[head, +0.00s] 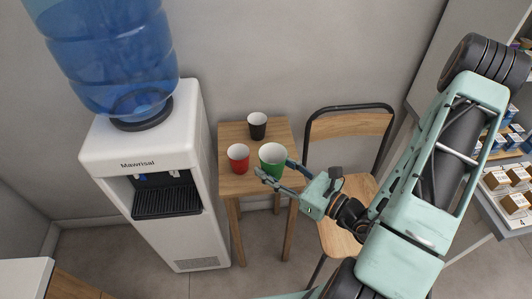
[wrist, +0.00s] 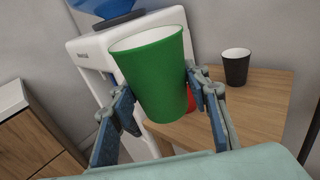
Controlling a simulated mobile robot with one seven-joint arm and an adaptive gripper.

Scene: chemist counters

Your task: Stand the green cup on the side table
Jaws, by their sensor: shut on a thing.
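The green cup (head: 272,158) is white inside and upright in the head view, at the front right part of the wooden side table (head: 262,133). My gripper (head: 272,174) is shut on it, with a finger on either side. In the wrist view the green cup (wrist: 154,75) fills the middle between the blue finger pads of my gripper (wrist: 157,98). The side table (wrist: 259,100) shows behind it. I cannot tell whether the cup's base touches the table top; its contact there is hidden.
A red cup (head: 238,157) stands just left of the green cup, and a black cup (head: 257,125) stands behind, both on the side table. A water dispenser (head: 150,150) is close on the left. A chair (head: 345,127) stands close on the right.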

